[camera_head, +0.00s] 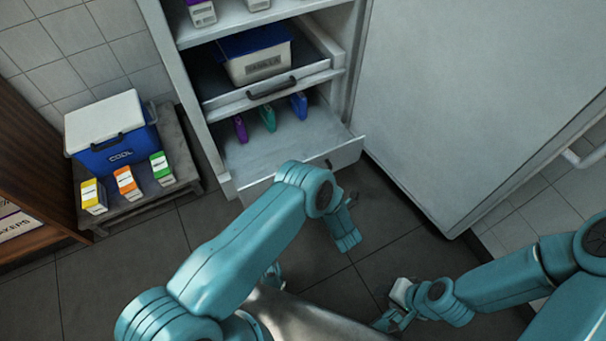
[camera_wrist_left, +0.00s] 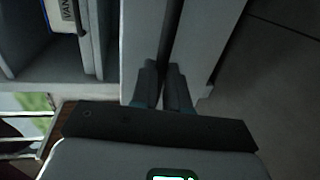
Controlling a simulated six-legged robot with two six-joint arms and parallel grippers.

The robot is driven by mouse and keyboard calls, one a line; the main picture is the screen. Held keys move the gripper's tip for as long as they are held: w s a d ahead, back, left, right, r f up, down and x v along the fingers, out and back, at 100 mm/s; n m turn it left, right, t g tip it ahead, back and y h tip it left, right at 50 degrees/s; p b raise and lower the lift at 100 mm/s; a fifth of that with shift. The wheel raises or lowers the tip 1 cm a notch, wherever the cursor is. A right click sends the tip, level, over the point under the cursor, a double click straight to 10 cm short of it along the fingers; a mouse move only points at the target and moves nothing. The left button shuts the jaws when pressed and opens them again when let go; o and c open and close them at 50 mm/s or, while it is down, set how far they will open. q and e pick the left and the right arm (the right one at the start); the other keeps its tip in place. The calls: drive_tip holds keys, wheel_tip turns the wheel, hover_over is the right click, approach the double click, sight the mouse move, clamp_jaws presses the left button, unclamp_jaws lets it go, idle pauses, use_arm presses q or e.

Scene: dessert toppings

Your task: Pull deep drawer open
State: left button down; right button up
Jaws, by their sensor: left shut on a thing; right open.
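The deep drawer (camera_head: 255,158) is the lower, pale drawer of the white cabinet, and it stands open. A purple, a teal and a blue packet (camera_head: 298,105) stand inside towards its back. A dark bit of its handle (camera_head: 328,163) shows on the front beside my left arm, which hides the rest. My left gripper (camera_wrist_left: 163,92) is shut at the drawer front in the left wrist view; the exact grip is dark. My right gripper (camera_head: 388,318) is open and empty, low over the floor, away from the drawer.
Above is a shallower drawer with a dark handle (camera_head: 271,88) and a blue-and-white tub (camera_head: 257,62). The wide white door (camera_head: 450,90) stands open at right. A blue cooler (camera_head: 115,150) and three cartons (camera_head: 127,183) sit on a low stand at left. Floor before the cabinet is clear.

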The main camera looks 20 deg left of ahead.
use_arm(q)
drive_tip(key=shift+f+p+v, duration=0.15)
drive_tip(key=shift+f+v, duration=0.05)
drive_tip(key=shift+v, duration=0.7)
drive_tip(key=shift+f+p+v, duration=0.15)
drive_tip(key=shift+v, duration=0.7)
drive_tip(key=shift+d, duration=0.1)
drive_tip(key=c, duration=1.1)
unclamp_jaws()
drive_tip(key=shift+s, duration=0.1)
drive_tip(key=o, duration=0.6)
drive_tip(key=r+p, duration=0.1)
drive_tip(key=r, duration=0.1)
drive_tip(key=r+p, duration=0.1)
drive_tip(key=r, duration=0.2)
drive_tip(key=r+p, duration=0.2)
drive_tip(key=r, duration=0.1)
drive_tip(key=shift+w+r, duration=0.2)
drive_tip(key=shift+w, duration=0.05)
drive_tip(key=r+p, duration=0.1)
drive_tip(key=r, duration=0.1)
drive_tip(key=r+p, duration=0.1)
drive_tip(key=r, duration=0.2)
drive_tip(key=shift+s+d+r, duration=0.1)
drive_tip(key=shift+s+r, duration=0.15)
drive_tip(key=c, duration=0.6)
wheel_tip(320, 180, up, 6)
drive_tip(key=shift+r+p, duration=0.1)
drive_tip(key=shift+p, duration=0.75)
